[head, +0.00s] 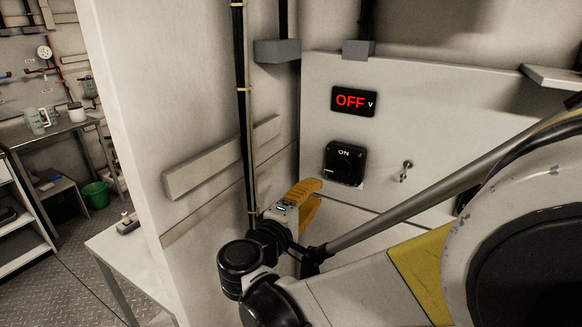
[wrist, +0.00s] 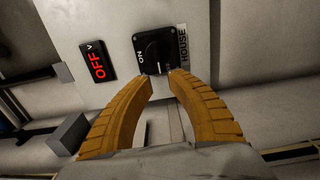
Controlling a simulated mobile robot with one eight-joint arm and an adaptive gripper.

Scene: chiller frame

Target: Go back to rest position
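My gripper (head: 316,184) has two orange-yellow fingers. In the head view it is just below and left of a black rotary switch (head: 345,163) marked ON, on a pale panel (head: 430,110). In the wrist view my gripper (wrist: 161,75) points at the switch (wrist: 158,50), its fingertips apart with a narrow gap and nothing held between them. The tips appear close to the switch's lower edge; I cannot tell whether they touch it. A black display (head: 353,102) above the switch reads OFF in red; it also shows in the wrist view (wrist: 98,61).
A small metal toggle (head: 405,171) is right of the switch. A wall with a vertical black conduit (head: 243,110) and a pale rail (head: 222,158) stands close on the left. A white table (head: 125,262) is lower left. Open floor (head: 85,270) lies beyond, near a green bucket (head: 96,194).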

